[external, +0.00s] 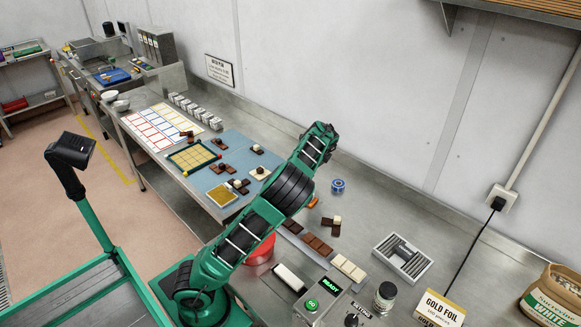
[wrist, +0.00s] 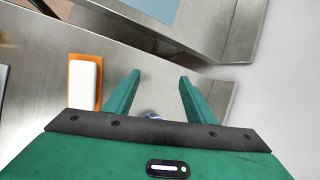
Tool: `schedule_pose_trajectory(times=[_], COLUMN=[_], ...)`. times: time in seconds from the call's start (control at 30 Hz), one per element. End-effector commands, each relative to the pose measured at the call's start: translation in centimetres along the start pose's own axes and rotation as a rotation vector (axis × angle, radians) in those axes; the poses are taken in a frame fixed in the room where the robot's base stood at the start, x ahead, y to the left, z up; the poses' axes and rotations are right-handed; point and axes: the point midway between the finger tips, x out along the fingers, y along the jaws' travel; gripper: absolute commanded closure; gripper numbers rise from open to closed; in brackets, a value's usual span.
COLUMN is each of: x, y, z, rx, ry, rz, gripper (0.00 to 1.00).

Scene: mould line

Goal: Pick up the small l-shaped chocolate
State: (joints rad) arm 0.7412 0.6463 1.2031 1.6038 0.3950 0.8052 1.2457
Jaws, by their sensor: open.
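My gripper (wrist: 158,82) shows in the wrist view with its two green fingers apart and nothing between the tips. In the external view my raised arm hides it or it is too small to make out. Several small dark brown and white chocolate pieces lie on a blue mat (external: 232,146), among them a brown cluster (external: 216,168). Another brown and white piece (external: 333,226) lies on the steel bench right of my arm. I cannot tell which piece is the small l-shaped chocolate. No chocolate is clearly visible in the wrist view.
A blue round item (external: 338,185) stands on the bench by my arm. The wrist view shows a white block (wrist: 85,83) on orange.

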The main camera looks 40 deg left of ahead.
Motion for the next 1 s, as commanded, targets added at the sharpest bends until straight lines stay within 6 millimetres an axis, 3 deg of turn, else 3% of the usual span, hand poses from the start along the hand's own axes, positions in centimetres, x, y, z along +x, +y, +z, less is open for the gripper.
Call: schedule_pose_trajectory(times=[0.03,0.27,0.47,0.8,1.0], x=[-1.1,-7.2,-14.4,-28.4,-33.6], y=[0.1,0.9,2.2,6.9,9.3], z=[-1.3,-5.1,-8.6,-13.7,-15.2], rx=[0.058,0.282,0.455,0.671,0.729], ry=[-0.034,-0.189,-0.321,-0.515,-0.574], rz=[-0.007,-0.04,-0.089,-0.193,-0.236], gripper=[0.5,0.5,0.5,0.5,0.5])
